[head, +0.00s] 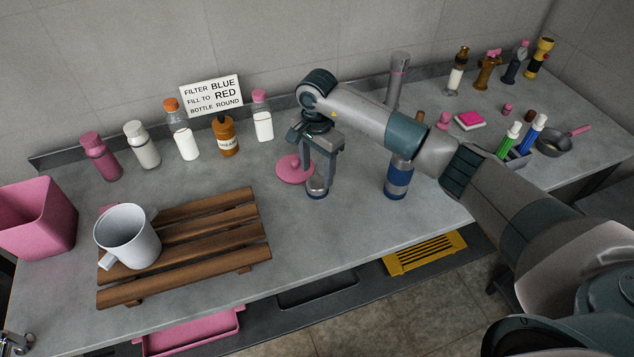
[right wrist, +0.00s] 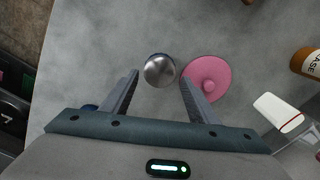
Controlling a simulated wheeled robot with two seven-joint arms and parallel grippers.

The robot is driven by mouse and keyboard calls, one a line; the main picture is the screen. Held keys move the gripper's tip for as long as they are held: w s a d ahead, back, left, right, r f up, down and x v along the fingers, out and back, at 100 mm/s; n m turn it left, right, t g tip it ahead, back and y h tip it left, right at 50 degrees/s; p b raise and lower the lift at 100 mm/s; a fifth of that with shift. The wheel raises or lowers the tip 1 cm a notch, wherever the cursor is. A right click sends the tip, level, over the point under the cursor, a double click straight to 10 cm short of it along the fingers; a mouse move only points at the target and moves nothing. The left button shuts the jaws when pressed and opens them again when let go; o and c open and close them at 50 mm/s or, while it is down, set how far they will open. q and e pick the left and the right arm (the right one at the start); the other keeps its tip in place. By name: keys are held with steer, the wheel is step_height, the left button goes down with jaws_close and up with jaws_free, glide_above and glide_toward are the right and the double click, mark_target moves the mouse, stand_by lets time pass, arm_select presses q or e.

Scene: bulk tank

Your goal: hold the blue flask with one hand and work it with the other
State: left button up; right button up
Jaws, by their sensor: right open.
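My right gripper (head: 320,168) is open and points down over a small steel-topped container (head: 317,187) with a blue lower band. In the right wrist view its round steel top (right wrist: 160,70) shows beyond and between the fingertips, and I see no grip on it. A blue flask (head: 398,180) with a grey band stands upright to the right, partly hidden by my right arm. I cannot tell which of these two the task means. My left gripper is not clearly seen.
A pink disc (head: 294,169) lies close beside the steel-topped container. A slatted wooden rack (head: 205,228) with a white mug (head: 127,235) is at left, near a pink bin (head: 38,217). Several bottles line the back.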

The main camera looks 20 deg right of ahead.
mark_target(317, 181)
step_height(317, 181, up, 6)
steer(key=b, duration=0.1)
steer(key=shift+b, duration=0.4)
steer(key=shift+s, duration=0.1)
stand_by(0.4)
